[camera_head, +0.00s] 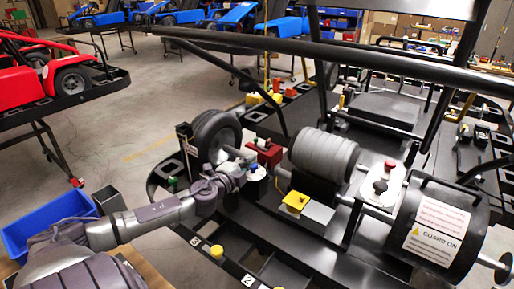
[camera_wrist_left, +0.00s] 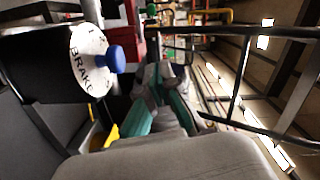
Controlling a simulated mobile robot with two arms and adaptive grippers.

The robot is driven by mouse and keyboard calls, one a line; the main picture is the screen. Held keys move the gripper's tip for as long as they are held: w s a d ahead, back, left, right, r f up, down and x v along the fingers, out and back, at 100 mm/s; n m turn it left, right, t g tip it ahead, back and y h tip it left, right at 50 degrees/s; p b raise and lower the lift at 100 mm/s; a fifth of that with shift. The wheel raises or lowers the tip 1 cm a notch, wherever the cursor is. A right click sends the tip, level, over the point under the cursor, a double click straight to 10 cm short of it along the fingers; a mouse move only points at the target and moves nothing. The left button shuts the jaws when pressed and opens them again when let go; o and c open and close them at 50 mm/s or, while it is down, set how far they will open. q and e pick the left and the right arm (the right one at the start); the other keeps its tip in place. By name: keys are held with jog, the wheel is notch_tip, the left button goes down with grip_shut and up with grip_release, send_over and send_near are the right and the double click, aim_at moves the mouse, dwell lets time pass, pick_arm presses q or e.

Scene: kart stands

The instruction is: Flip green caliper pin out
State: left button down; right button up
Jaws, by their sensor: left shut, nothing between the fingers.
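In the wrist view a small green knob (camera_wrist_left: 152,9) shows at the top, beside a red block (camera_wrist_left: 130,28); it looks like the end of the green caliper pin. In the head view a small green piece (camera_head: 262,143) sits at the red block (camera_head: 270,156), right of the wheel (camera_head: 215,136). My left gripper (camera_head: 250,160) is in front of these, close to the white brake dial. Its teal-padded fingers (camera_wrist_left: 160,78) are closed with nothing between them, apart from the green knob. How the pin is seated cannot be told. My right gripper is not in view.
The white BRAKE dial (camera_wrist_left: 88,60) with a blue knob (camera_wrist_left: 115,58) is close beside the left fingers. A grey roller (camera_head: 324,155) and a yellow block (camera_head: 296,201) stand to the right. Another green knob (camera_head: 173,181) is on the frame's left. Black bars cross overhead.

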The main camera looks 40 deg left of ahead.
pick_arm(q)
jog(key=x, duration=0.3)
jog(key=p+x, duration=0.1)
jog(key=x, duration=0.2)
jog(key=p+x, duration=0.1)
jog(key=x, duration=0.2)
jog(key=shift+w+r, duration=0.3)
jog(key=shift+w, duration=0.05)
jog(key=a, duration=0.2)
jog(key=a+f+b, duration=0.1)
jog(key=shift+a, duration=0.4)
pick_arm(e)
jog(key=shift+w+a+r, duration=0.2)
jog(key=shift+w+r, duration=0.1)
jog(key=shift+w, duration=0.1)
pick_arm(q)
jog(key=shift+w+b, duration=0.1)
jog(key=shift+b, duration=0.2)
